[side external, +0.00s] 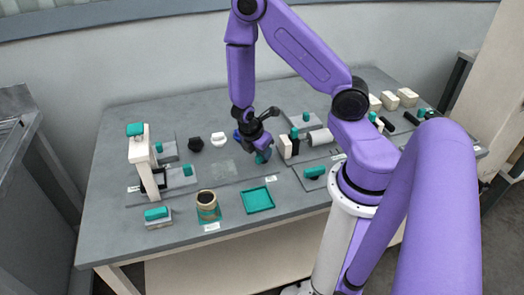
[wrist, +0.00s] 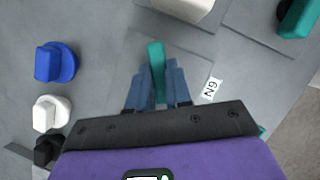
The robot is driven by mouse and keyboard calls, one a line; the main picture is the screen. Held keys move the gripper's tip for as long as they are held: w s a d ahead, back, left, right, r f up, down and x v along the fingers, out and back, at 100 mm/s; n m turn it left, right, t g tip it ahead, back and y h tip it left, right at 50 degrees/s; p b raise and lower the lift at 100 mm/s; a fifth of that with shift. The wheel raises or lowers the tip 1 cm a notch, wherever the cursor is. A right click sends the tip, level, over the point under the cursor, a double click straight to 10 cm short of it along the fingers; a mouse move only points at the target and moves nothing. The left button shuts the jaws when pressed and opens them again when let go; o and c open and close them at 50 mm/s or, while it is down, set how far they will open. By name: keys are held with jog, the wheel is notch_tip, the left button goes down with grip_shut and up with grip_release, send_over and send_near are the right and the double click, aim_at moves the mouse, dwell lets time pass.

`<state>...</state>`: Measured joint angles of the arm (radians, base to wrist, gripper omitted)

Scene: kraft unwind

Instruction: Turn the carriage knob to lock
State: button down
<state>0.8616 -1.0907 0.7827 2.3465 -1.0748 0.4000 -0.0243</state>
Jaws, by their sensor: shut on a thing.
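A teal knob with a narrow upright grip bar (wrist: 155,58) stands between my fingers in the wrist view. My gripper (wrist: 158,82) is shut on this bar, one blue finger on each side. In the side view my gripper (side external: 261,153) points down at the middle of the table, and a bit of the teal knob (side external: 263,158) shows under it. The fingers hide the lower part of the knob. I cannot read its turn position against any mark, and I cannot tell for certain that it is the carriage knob.
Blue (wrist: 55,62), white (wrist: 52,113) and black (wrist: 48,149) knobs stand left of my gripper. A white cylinder (side external: 320,137) and cream block (side external: 285,147) stand close on its right. A teal tray (side external: 257,200) and a cup-like roll (side external: 207,205) are in front.

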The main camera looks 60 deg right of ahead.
jog(key=n, duration=0.2)
jog(key=n+t, duration=0.1)
jog(key=n, duration=0.1)
jog(key=n+t, duration=0.1)
jog(key=n, duration=0.1)
jog(key=shift+s+f, duration=0.15)
jog(key=shift+s, duration=0.2)
jog(key=shift+n+t+y, duration=0.5)
jog(key=shift+n+t, duration=0.5)
jog(key=shift+n, duration=1.4)
jog(key=c, duration=1)
grip_release()
jog(key=shift+c, duration=0.2)
jog(key=shift+w, duration=0.1)
